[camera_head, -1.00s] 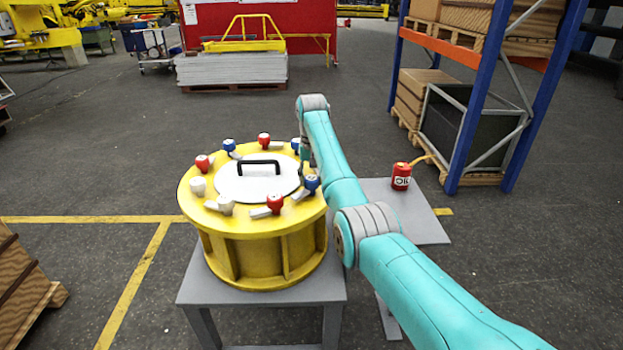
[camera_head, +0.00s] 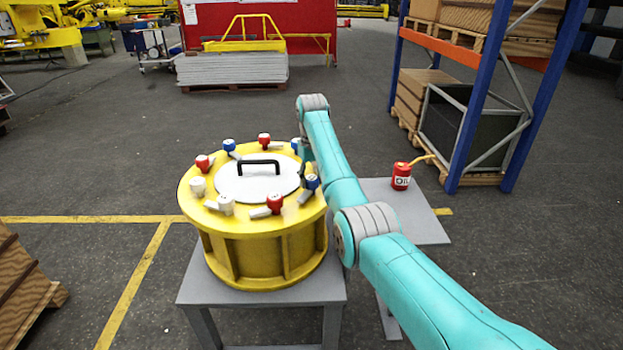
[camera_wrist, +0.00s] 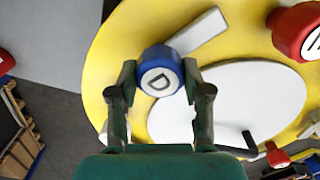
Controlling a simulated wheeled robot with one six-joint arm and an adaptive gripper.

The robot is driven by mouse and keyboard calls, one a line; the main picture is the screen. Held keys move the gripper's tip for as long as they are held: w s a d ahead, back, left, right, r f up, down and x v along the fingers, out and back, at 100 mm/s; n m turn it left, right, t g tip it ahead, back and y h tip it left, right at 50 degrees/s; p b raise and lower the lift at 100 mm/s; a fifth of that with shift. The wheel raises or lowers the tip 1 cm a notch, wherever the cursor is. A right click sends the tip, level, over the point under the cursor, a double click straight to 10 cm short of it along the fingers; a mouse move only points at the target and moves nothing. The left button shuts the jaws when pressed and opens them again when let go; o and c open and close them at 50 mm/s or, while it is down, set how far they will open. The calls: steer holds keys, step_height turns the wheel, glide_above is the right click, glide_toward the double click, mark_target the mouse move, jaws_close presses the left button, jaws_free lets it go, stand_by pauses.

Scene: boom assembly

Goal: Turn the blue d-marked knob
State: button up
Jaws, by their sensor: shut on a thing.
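The blue knob with a D on its white top (camera_wrist: 160,81) sits near the edge of the yellow drum, between my fingers in the wrist view. In the head view this blue knob (camera_head: 312,183) is on the drum's right side, partly covered by my gripper. Its pale lever (camera_wrist: 198,32) points to the upper right in the wrist view. My gripper (camera_wrist: 158,76) is shut on the knob, one green finger on each side. In the head view my gripper (camera_head: 307,165) is small and partly hidden by my arm.
A red knob (camera_head: 275,203) stands close by on the yellow drum (camera_head: 262,262), with several other knobs around the rim. A black handle (camera_head: 259,163) rises from the white lid. A red oil can (camera_head: 401,177) stands on a grey plate at the right.

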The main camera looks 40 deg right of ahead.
mark_target(312, 178)
steer(key=o, duration=1.2)
steer(key=shift+c, duration=0.2)
step_height(312, 178, up, 8)
steer(key=shift+f, duration=0.25)
